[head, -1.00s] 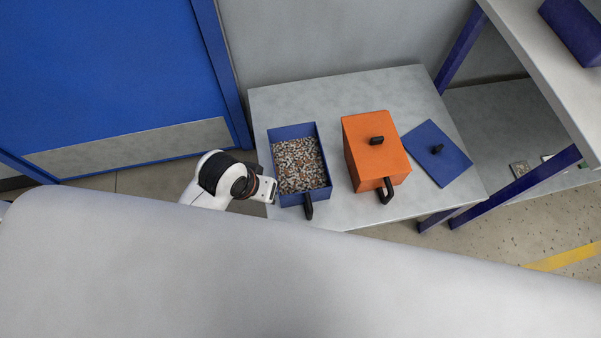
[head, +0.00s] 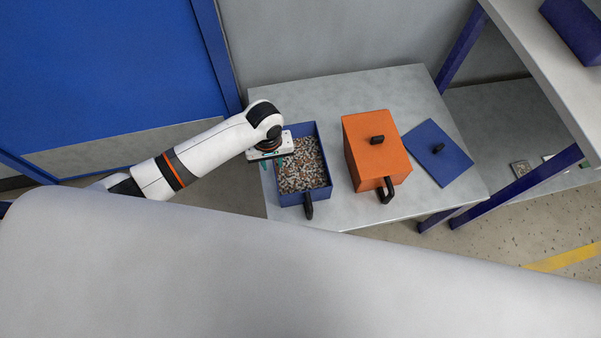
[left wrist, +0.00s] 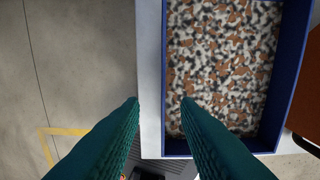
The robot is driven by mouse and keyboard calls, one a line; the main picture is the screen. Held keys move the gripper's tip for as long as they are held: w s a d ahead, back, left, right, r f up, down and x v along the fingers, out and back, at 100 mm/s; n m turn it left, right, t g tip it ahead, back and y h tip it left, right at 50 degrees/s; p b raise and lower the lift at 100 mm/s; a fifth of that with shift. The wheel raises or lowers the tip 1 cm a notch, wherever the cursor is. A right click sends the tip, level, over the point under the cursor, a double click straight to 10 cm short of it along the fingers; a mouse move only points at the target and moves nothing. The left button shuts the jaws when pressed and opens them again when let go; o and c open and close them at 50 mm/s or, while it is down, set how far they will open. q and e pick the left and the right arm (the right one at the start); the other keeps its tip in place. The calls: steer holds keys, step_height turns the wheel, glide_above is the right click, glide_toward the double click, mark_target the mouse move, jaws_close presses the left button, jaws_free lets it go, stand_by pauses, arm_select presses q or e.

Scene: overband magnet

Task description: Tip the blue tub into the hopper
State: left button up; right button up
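The blue tub (head: 303,198) stands upright on the grey table, open on top and filled with mixed brown, white and dark bits (head: 301,165). Its black handle (head: 308,206) sticks out at the near side. It also shows in the left wrist view (left wrist: 281,90). My left gripper (head: 272,160) is over the tub's left wall, pointing down. In the left wrist view its two teal fingers (left wrist: 160,104) are apart with nothing between them, above the tub's left edge. No hopper can be made out. My right gripper is not in view.
An orange box (head: 370,150) with a black knob and handle stands right of the tub. A flat blue lid (head: 436,160) lies right of it. A raised shelf with blue legs (head: 535,175) stands at the right. A large pale surface (head: 250,270) fills the foreground.

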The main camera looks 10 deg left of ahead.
arm_select(q)
step_height(320, 180, down, 8)
steer(key=shift+w+d+r+b, duration=0.1)
steer(key=shift+d+b, duration=0.05)
steer(key=shift+b, duration=0.5)
jaws_close()
stand_by(1.2)
